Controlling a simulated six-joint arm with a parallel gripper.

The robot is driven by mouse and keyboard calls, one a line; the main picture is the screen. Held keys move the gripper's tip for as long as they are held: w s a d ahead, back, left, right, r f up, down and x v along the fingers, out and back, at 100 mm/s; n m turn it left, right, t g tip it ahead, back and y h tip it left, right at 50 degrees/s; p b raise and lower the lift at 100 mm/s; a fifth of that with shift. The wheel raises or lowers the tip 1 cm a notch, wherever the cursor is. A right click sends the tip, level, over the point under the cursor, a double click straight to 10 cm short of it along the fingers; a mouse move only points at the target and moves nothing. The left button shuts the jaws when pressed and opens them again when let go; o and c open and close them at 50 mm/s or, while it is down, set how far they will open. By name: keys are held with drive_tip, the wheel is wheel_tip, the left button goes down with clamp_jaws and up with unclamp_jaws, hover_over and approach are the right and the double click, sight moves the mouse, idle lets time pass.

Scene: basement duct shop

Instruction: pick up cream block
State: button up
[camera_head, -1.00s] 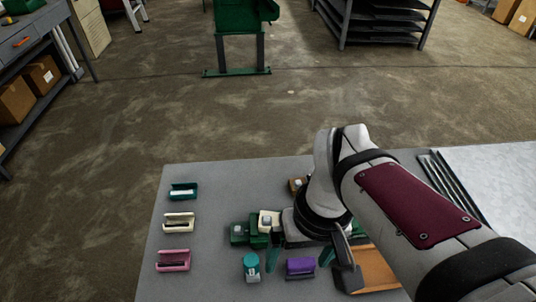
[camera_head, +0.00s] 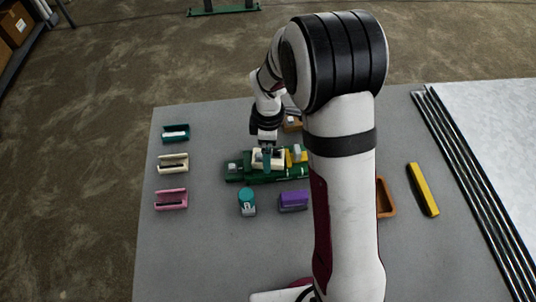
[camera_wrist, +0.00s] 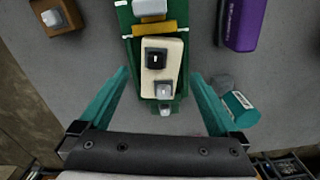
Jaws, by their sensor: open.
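The cream block (camera_wrist: 174,58) lies on the green base (camera_wrist: 132,52) and carries a black square piece and a grey knob. It also shows in the head view (camera_head: 280,157), partly behind a finger. My gripper (camera_wrist: 160,76) is open, its teal fingers on either side of the block with gaps between. In the head view, my gripper (camera_head: 267,160) is over the block.
A yellow piece (camera_wrist: 157,28) lies beside the block on the base. A purple block (camera_head: 293,201) and a teal cylinder (camera_head: 247,196) stand in front. Teal, cream and pink holders (camera_head: 171,199) line the left. An orange tray (camera_head: 385,198) and yellow bar (camera_head: 422,189) lie right.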

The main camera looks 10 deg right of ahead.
wheel_tip(320, 180, down, 2)
drive_tip(key=shift+f, duration=0.1)
clamp_jaws()
idle(0.5)
